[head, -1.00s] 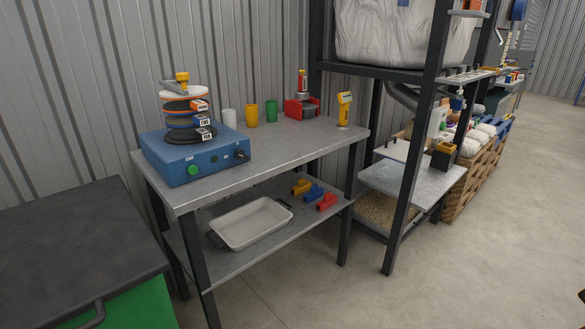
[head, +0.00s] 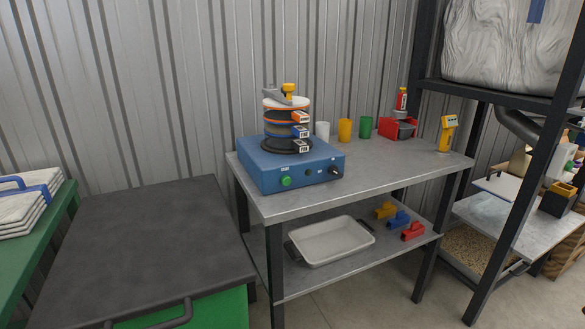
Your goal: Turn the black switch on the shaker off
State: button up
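The shaker (head: 290,165) is a blue box on the left end of the grey metal table. A stack of round sieves (head: 287,120) with orange, blue and black bands stands on it, under a yellow-topped clamp. Its front has a green round button (head: 286,181) at the left and a small black switch (head: 334,170) at the right. The switch's exact position is too small to tell. My gripper is not in view.
White, yellow and green cups, a red device (head: 397,127) and a yellow handheld meter (head: 447,132) stand on the table (head: 400,163). A white tray (head: 330,240) lies on its lower shelf. A dark-topped green cabinet (head: 140,240) stands left; a black-framed rack (head: 520,190) stands right.

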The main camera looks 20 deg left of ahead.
aim_at(334, 170)
jog(key=u, duration=0.3)
jog(key=i, duration=1.35)
jog(key=z, duration=0.35)
